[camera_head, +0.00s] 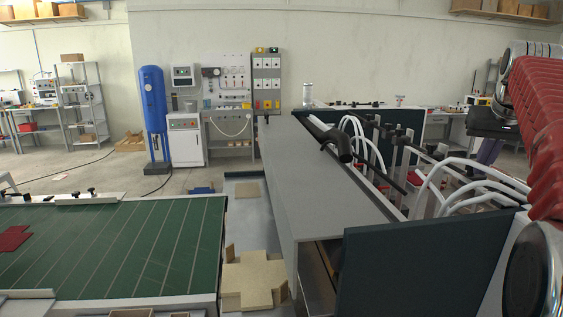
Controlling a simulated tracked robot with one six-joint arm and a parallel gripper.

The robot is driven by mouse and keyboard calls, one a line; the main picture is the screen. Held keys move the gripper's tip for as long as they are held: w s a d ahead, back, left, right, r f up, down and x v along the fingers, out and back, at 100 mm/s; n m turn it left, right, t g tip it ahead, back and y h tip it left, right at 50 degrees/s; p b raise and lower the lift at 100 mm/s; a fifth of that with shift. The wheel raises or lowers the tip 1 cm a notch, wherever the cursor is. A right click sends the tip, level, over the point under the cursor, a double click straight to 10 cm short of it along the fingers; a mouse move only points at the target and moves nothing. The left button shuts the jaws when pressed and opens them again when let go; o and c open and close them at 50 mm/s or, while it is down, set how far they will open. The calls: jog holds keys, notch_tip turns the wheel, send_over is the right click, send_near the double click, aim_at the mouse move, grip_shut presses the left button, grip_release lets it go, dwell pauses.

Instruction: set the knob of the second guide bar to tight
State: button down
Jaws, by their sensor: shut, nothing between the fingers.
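On the machine at the right, a row of upright metal bars with black clamps or knobs (398,131) stands behind the long grey cover. Part of the row is hidden by white hoses and black handles. I cannot tell which bar is the second guide bar, nor how its knob is set. A pale rail with small black knobs (91,191) lies along the far edge of the green table at the left. My red-sleeved arm rises along the right edge of the view. I cannot make out my gripper's fingers anywhere.
The grey cover (310,180) bears a thick black handle (335,140). A dark panel (425,262) closes its near end. White hoses (470,180) arch at the right. The green belt table (120,245) carries a red piece (13,238). Cardboard blanks (248,278) lie in the gap between.

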jog(key=shift+w+a, duration=0.4)
jog(key=shift+a, duration=0.4)
dwell(0.8)
jog(key=shift+s+a, duration=0.15)
jog(key=shift+s, duration=0.05)
jog(key=shift+s, duration=0.15)
jog(key=shift+r, duration=0.1)
notch_tip(320, 180, up, 6)
jog(key=shift+f, duration=0.1)
dwell(0.9)
jog(key=shift+s, duration=0.15)
